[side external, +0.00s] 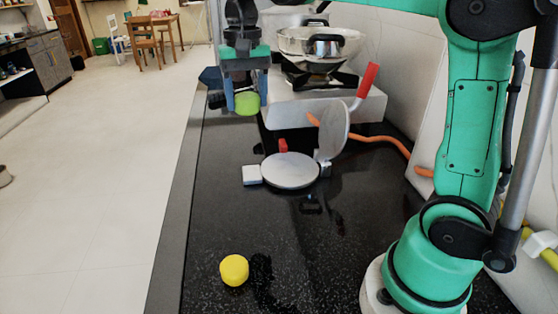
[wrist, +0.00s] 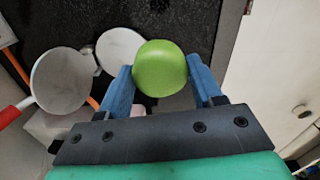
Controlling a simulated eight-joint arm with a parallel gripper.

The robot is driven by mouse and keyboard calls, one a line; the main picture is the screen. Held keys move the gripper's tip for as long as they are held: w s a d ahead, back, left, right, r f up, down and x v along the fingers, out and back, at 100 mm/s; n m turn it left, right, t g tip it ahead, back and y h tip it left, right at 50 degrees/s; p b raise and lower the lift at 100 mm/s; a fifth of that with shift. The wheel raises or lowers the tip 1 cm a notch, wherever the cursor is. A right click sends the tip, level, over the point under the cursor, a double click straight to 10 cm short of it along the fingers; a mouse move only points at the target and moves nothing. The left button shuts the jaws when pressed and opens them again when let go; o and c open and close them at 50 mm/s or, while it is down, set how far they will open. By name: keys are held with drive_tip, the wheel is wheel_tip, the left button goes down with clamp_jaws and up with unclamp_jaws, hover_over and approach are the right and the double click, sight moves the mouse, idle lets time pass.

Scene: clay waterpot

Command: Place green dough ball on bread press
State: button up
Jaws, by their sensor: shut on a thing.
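My gripper (side external: 247,102) is shut on the green dough ball (side external: 246,104) and holds it in the air above the black counter. The ball also shows between the blue fingers in the wrist view (wrist: 160,68). The bread press stands open on the counter, with its round flat base plate (side external: 290,171) facing up and empty. Its round lid (side external: 334,130) is raised upright on the right, with a red handle (side external: 367,80). The ball is higher than the base plate and to its left in the side view. In the wrist view, the ball hides the right edge of the plate (wrist: 118,50).
A yellow dough ball (side external: 234,270) sits on the counter (side external: 330,255) at the front. Behind the press is a stove (side external: 370,105) with a metal pan (side external: 310,42). An orange hose (side external: 390,143) runs along the wall. The counter's left edge drops to the floor.

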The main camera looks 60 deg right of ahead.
hover_over(289, 167)
drive_tip(key=shift+n, duration=0.3)
wheel_tip(289, 167, down, 14)
drive_tip(key=shift+d+f, duration=0.1)
drive_tip(key=shift+f, duration=2.4)
drive_tip(key=o, duration=1.3)
drive_tip(key=shift+f, duration=0.1)
drive_tip(key=shift+c, duration=0.2)
